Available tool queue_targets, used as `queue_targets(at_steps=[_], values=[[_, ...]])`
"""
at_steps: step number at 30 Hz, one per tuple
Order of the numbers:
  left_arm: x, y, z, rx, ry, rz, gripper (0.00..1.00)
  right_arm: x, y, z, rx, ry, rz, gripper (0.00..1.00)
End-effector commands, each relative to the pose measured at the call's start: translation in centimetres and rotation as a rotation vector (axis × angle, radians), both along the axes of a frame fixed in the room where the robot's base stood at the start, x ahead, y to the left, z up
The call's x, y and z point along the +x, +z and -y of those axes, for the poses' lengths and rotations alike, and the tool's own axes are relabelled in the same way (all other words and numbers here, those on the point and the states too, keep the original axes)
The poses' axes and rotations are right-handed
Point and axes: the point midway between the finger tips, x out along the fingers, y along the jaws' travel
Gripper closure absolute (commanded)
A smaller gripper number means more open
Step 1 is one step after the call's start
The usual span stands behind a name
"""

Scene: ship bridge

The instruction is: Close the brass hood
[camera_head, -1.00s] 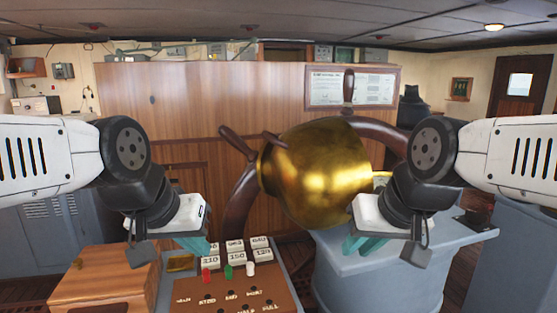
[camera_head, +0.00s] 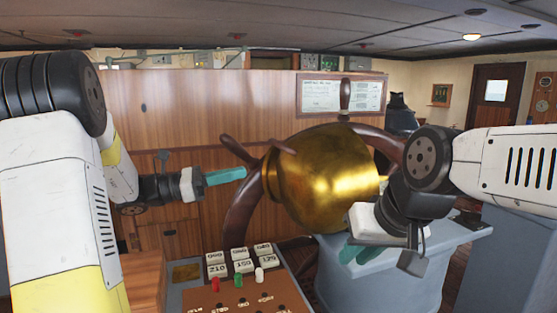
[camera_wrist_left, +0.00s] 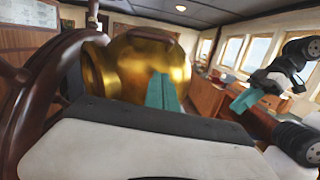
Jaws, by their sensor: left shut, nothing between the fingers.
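The brass hood (camera_head: 325,180) is a large, shiny, rounded shell in the middle of the head view. It lies tipped over above a blue-grey pedestal (camera_head: 365,262), its narrower rimmed end towards the left. My left gripper (camera_head: 240,175) is shut and empty, its teal fingers pointing right at the hood's left side; I cannot tell whether they touch. In the left wrist view the teal fingers (camera_wrist_left: 163,92) overlap the brass hood (camera_wrist_left: 120,68). My right gripper (camera_head: 360,253) hangs in front of the pedestal, below the hood's right side, fingers down; its opening is unclear.
A wooden ship's wheel (camera_head: 242,208) stands beside and behind the hood, its spokes close to my left fingers. A console with numbered keys and coloured knobs (camera_head: 240,283) is below. A wooden panel wall (camera_head: 200,110) closes off the back.

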Motion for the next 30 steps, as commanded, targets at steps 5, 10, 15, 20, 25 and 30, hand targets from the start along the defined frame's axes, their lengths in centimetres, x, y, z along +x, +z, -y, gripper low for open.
queue_targets(at_steps=[5, 10, 15, 20, 25, 30], values=[[1.3, 0.2, -0.5, -0.059, 0.024, -0.023, 1.00, 0.0, 0.0, 0.0, 0.000, 0.000, 0.000, 0.80], [2.0, 0.7, 1.9, -0.056, 0.022, -0.021, 1.00, 0.0, 0.0, 0.0, 0.000, 0.000, 0.000, 0.80], [3.1, 1.3, 5.5, -0.056, 0.020, -0.020, 1.00, 0.0, 0.0, 0.0, 0.000, 0.000, 0.000, 0.80], [4.1, 1.8, 8.5, -0.054, 0.020, -0.021, 1.00, 0.0, 0.0, 0.0, 0.000, 0.000, 0.000, 0.80], [4.9, 2.3, 10.9, -0.055, 0.022, -0.020, 1.00, 0.0, 0.0, 0.0, 0.000, 0.000, 0.000, 0.80], [5.3, 2.5, 12.0, -0.053, 0.024, -0.020, 1.00, 0.0, 0.0, 0.0, 0.000, 0.000, 0.000, 0.80]])
